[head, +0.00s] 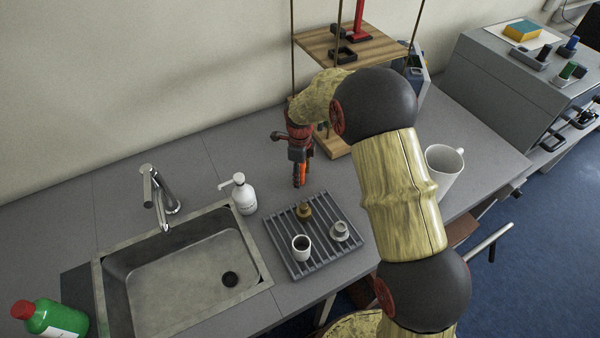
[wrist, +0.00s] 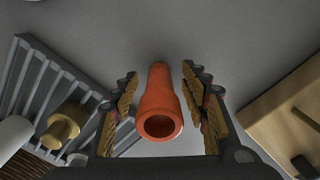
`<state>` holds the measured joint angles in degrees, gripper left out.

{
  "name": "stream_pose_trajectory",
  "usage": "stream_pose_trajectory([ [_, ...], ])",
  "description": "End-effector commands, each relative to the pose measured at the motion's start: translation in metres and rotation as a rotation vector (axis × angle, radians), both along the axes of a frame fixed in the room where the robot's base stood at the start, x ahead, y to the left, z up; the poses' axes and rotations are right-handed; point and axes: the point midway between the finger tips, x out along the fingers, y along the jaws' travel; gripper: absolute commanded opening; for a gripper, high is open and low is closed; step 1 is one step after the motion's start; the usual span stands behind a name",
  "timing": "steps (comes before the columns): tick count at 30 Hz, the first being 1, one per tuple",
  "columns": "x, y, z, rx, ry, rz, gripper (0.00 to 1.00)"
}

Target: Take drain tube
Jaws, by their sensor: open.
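An orange drain tube (wrist: 160,105) stands between the two fingers of my gripper (wrist: 163,100) in the wrist view, its open round end facing the camera. The fingers are open, with a visible gap on each side of the tube. In the head view, the tube (head: 299,174) shows as a small orange strip below my gripper (head: 298,160), behind the drying rack. My arm and gripper partly hide it there.
A grey ribbed rack (head: 283,243) holds a brass fitting (head: 304,210), a white cup (head: 301,248) and another small part. A wooden shelf stand (head: 333,146) is close on the right. A soap bottle (head: 243,194) and sink (head: 180,280) lie left; a white mug (head: 441,168) stands right.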

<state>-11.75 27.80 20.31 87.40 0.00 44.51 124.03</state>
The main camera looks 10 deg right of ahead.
Motion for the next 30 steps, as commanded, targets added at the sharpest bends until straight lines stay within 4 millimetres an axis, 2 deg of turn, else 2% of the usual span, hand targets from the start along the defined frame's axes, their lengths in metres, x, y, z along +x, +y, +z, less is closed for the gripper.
stream_pose_trajectory([
  [6,0.0004,0.0002,-0.0006,0.001,-0.001,0.0,0.45],
  [30,0.0002,0.0,-0.0007,0.0,-0.001,0.0,0.0],
])
